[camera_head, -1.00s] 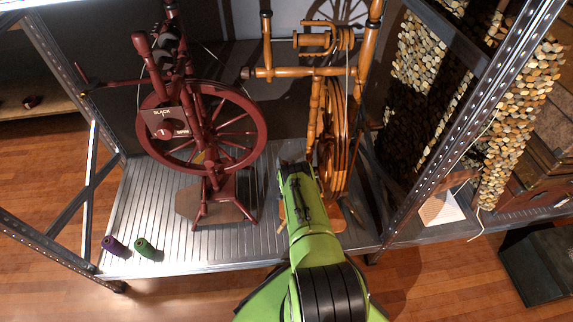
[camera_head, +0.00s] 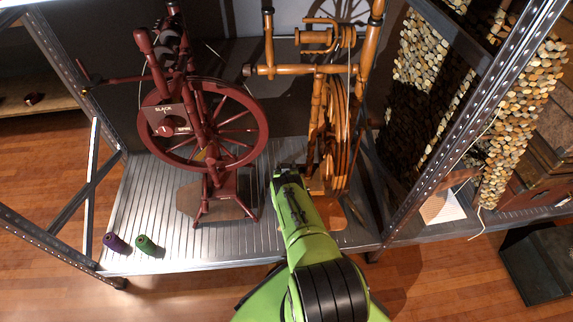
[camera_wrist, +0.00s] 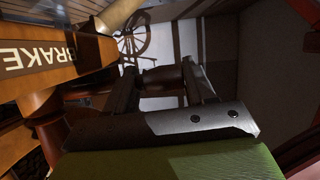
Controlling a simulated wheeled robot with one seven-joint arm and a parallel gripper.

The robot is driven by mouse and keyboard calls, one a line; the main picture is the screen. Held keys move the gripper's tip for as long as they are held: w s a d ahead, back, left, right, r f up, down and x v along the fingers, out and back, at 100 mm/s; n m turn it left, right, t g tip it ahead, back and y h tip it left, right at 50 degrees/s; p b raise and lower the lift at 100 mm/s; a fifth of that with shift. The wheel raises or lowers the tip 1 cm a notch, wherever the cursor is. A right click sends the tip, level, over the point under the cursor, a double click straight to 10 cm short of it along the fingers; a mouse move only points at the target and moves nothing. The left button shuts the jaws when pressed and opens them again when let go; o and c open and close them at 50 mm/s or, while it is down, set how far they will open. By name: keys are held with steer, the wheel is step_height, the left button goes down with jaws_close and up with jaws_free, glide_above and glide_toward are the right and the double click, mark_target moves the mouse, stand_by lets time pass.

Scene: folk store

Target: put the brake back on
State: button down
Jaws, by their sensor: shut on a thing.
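The orange-brown wooden spinning wheel (camera_head: 337,125) stands upright on the metal shelf, right of centre in the head view. In the wrist view a wooden board with the word BRAKE (camera_wrist: 35,58) shows at the left, with a reddish-brown rounded wooden piece below it. My gripper (camera_wrist: 158,70) is beside this board, its two dark fingers shut on a small dark brown piece (camera_wrist: 160,80), which looks like a knob. Its exact shape is in shadow. In the head view my green arm ends low at the front left of the orange wheel, and the held piece is hidden there.
A purple spool (camera_head: 115,243) and a green spool (camera_head: 148,246) lie at the shelf's front left. Metal shelf posts (camera_head: 470,115) stand at both sides.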

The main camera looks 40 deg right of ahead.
steer(key=shift+f+n, duration=0.55)
steer(key=shift+n, duration=0.05)
steer(key=c, duration=0.6)
jaws_free()
steer(key=shift+o, duration=0.7)
